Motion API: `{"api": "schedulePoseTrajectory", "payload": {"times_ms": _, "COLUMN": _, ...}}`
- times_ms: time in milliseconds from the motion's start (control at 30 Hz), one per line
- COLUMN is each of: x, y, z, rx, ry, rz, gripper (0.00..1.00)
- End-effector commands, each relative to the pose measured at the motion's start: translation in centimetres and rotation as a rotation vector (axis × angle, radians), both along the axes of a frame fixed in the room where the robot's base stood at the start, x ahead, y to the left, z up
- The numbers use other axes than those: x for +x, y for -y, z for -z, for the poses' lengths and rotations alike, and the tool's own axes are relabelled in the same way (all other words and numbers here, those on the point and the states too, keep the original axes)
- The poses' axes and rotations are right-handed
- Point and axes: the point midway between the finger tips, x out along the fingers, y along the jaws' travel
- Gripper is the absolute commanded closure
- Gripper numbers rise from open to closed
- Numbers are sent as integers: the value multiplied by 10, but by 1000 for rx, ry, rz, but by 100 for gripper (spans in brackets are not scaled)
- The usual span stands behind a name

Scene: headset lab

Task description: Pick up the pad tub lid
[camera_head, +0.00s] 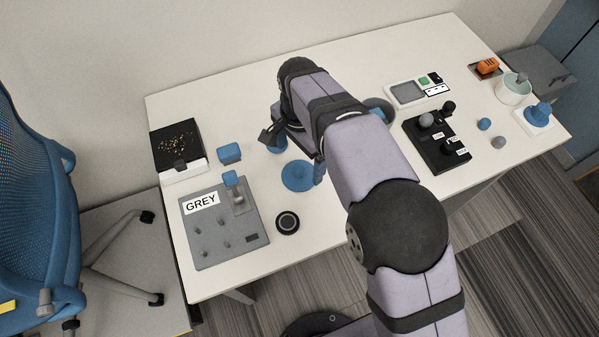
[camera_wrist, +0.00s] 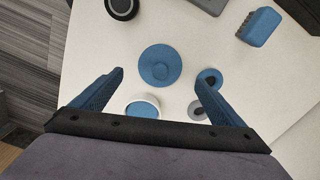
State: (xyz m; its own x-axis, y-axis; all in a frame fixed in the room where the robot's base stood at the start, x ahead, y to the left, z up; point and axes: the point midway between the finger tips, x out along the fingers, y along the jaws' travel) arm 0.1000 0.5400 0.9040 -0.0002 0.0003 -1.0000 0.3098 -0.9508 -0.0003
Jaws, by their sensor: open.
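A round blue disc with a small raised centre, which looks like the pad tub lid (camera_head: 296,180), lies flat on the white table; it also shows in the wrist view (camera_wrist: 160,58). A white-rimmed tub with a blue inside (camera_wrist: 142,106) stands close to it, nearer my gripper in the wrist view. My arm hides the tub in the head view. My gripper (camera_wrist: 159,77) is open and empty, its two blue fingers spread above the table. The lid lies ahead, between the lines of the fingertips, and I see no contact with it.
A dark round puck (camera_head: 287,222), a grey board marked GREY (camera_head: 218,242) and a blue block (camera_head: 229,153) lie near the lid. Small round pads (camera_wrist: 211,75) lie by the right finger. A black board (camera_head: 438,157) stands right of my arm.

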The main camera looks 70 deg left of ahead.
Motion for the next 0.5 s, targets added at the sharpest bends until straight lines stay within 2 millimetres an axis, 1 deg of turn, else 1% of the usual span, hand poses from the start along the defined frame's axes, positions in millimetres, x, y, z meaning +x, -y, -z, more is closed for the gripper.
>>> {"api": "schedulePoseTrajectory", "payload": {"times_ms": 100, "x": 0, "y": 1, "z": 9, "rx": -2, "ry": 0, "rz": 0, "gripper": 7}}
{"api": "schedulePoseTrajectory", "payload": {"times_ms": 367, "x": 1, "y": 1, "z": 17, "rx": -2, "ry": 0, "rz": 0, "gripper": 7}}
{"api": "schedulePoseTrajectory", "payload": {"times_ms": 500, "x": 1, "y": 1, "z": 32, "rx": -5, "ry": 0, "rz": 0, "gripper": 7}}
